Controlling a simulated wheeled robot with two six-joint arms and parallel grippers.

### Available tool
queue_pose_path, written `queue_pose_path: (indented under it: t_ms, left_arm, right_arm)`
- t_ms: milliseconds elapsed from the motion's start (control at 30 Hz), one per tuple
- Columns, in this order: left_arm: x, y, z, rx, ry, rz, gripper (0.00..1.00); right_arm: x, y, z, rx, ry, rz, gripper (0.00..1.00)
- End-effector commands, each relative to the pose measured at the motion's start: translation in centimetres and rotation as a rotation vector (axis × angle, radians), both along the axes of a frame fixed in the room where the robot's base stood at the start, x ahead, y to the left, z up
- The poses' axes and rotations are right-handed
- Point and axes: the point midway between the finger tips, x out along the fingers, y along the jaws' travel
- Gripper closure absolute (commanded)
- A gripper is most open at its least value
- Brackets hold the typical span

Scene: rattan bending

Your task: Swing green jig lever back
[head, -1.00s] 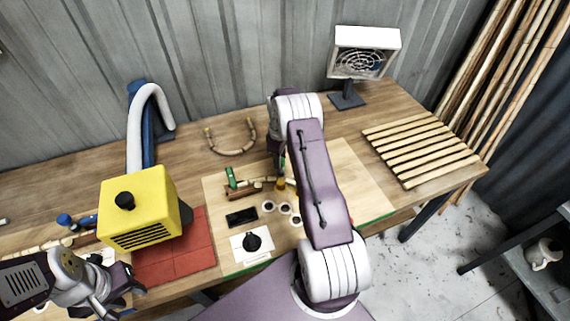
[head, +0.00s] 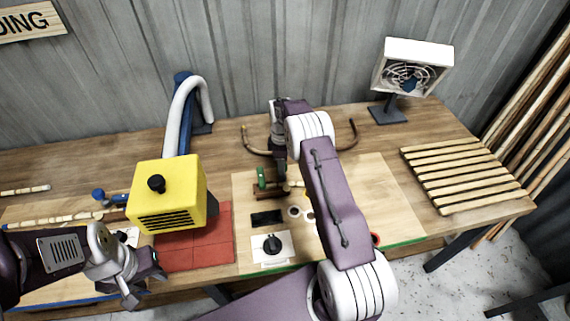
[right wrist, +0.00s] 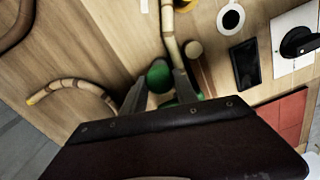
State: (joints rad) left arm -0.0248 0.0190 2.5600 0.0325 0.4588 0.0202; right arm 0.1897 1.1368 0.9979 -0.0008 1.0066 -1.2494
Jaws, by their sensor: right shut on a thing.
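The green jig lever shows in the right wrist view as a round green knob (right wrist: 158,76), with more green behind it partly hidden by my gripper. My right gripper (right wrist: 160,92) has its fingers on either side of the knob and is shut on it. In the head view my right gripper (head: 281,168) points down at the jig, just right of an upright green piece (head: 261,178). A rattan pole (right wrist: 172,45) lies across the jig beside the knob. My left gripper (head: 143,281) is open and empty, low at the left.
A yellow box-shaped machine (head: 167,205) stands left of the jig near red tiles (head: 215,240). A bent rattan piece (right wrist: 75,86) lies behind the jig. A white fan (head: 410,68) and a slatted rack (head: 460,170) are at the right. The board's right part is clear.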

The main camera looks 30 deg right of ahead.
Motion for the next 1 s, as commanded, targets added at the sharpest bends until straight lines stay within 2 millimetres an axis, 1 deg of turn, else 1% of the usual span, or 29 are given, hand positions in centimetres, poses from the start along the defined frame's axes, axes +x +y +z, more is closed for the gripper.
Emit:
queue_pose_path:
  t_ms: [333, 367, 400, 433, 767, 867, 1000]
  left_arm:
    - [0.0, 0.0, 0.0, 0.000, 0.000, 0.000, 0.64]
    - [0.0, 0.0, 0.0, 0.000, 0.000, 0.000, 0.64]
    - [0.0, 0.0, 0.0, 0.000, 0.000, 0.000, 0.64]
    - [0.0, 0.0, 0.0, 0.000, 0.000, 0.000, 0.64]
    - [0.0, 0.0, -0.1, 0.000, 0.000, 0.000, 0.64]
    - [0.0, 0.0, -0.6, 0.000, 0.000, 0.000, 0.64]
    - [0.0, 0.0, -1.4, 0.000, 0.000, 0.000, 0.64]
  right_arm:
    - [0.2, 0.2, 0.1, 0.000, -0.004, 0.008, 1.00]
    - [0.2, 0.2, 0.1, 0.000, -0.004, 0.008, 0.62]
    - [0.2, 0.2, 0.1, 0.000, -0.004, 0.008, 0.51]
    - [0.1, 0.2, 0.1, 0.000, -0.004, 0.008, 0.43]
    - [0.1, 0.1, 0.2, 0.000, -0.001, 0.005, 0.43]
    - [0.2, 0.1, 1.5, -0.001, -0.005, 0.005, 0.43]
    - [0.2, 0.2, 4.7, -0.001, -0.008, 0.006, 0.43]
